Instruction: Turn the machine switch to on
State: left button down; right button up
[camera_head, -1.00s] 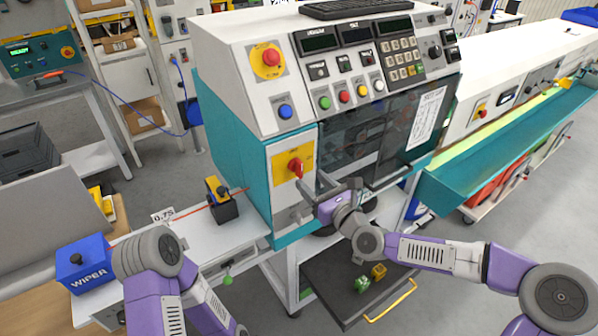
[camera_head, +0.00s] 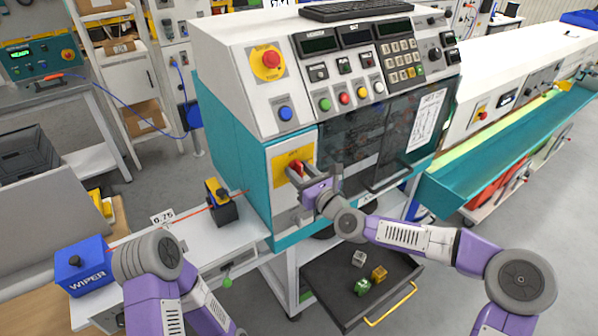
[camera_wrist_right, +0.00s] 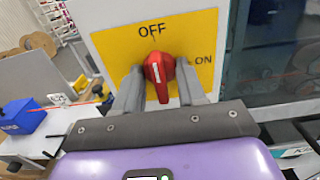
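The machine switch is a red knob (camera_head: 297,170) on a yellow plate (camera_wrist_right: 205,35) on the machine's white front panel. In the right wrist view the knob (camera_wrist_right: 158,70) stands nearly upright, its white mark toward OFF; ON is printed to the right. My right gripper (camera_head: 301,177) is at the switch. In the wrist view its two fingers (camera_wrist_right: 159,72) stand apart, one on each side of the knob, with narrow gaps that look free of contact. Of my left arm only links show at the lower left; its gripper is out of view.
A dark window (camera_head: 350,145) lies right of the switch. Below is an open drawer (camera_head: 325,283) with small blocks and a yellow handle. At left are a blue WIPER box (camera_head: 85,265) and a black-and-yellow device (camera_head: 220,203) on the side table.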

jog(key=shift+c, duration=0.8)
jog(key=m, duration=0.2)
jog(key=shift+f+m+b, duration=0.15)
jog(key=shift+m+b, duration=0.15)
jog(key=shift+b, duration=0.05)
jog(key=m+b, duration=0.1)
jog(key=m, duration=0.5)
jog(key=shift+m+b, duration=0.35)
jog(key=shift+m, duration=0.05)
jog(key=m+b, duration=0.1)
jog(key=m, duration=0.2)
jog(key=shift+m, duration=0.4)
jog(key=m+b, duration=0.2)
jog(key=m, duration=0.2)
jog(key=o, duration=0.8)
jog(key=shift+c, duration=0.2)
